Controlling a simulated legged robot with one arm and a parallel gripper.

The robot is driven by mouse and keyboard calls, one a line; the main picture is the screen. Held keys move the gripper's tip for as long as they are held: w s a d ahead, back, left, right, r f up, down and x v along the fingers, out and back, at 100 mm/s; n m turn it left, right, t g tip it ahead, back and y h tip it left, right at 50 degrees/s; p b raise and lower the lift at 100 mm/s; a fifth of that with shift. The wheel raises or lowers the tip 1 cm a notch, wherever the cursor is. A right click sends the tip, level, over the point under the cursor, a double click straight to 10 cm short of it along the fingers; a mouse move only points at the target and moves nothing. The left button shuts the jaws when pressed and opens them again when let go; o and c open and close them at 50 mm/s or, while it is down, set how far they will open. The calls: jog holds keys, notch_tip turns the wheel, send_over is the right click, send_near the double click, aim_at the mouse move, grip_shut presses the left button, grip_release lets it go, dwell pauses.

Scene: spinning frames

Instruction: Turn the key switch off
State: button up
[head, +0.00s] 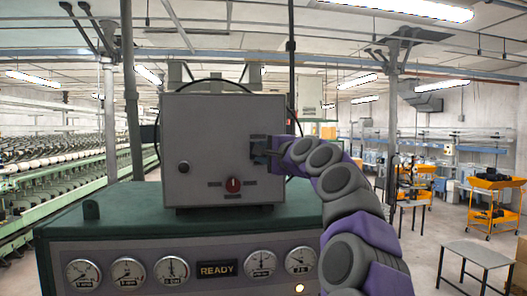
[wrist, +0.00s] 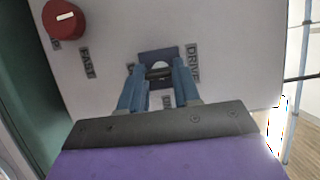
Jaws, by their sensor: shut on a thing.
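The grey control box (head: 205,135) stands on the green machine top. In the head view my gripper (head: 274,153) reaches the dark plate (head: 259,147) at the box's right side from the right. The fingers hide part of the key and nearby labels, so its exact angle cannot be read.
A red knob (wrist: 63,18) is near a FAST label in the wrist view; it shows low on the box in the head view (head: 233,185). Several gauges and a READY display (head: 217,270) are below.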

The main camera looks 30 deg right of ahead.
jog(key=shift+w+f, duration=0.15)
jog(key=shift+f, duration=0.25)
jog(key=o, duration=0.6)
jog(key=shift+o, duration=2.2)
jog(key=shift+r, duration=0.2)
jog(key=shift+a, duration=0.1)
jog(key=s+d+b, duration=0.2)
jog(key=s+b, duration=0.2)
jog(key=s, duration=1.3)
jog(key=shift+d, duration=0.1)
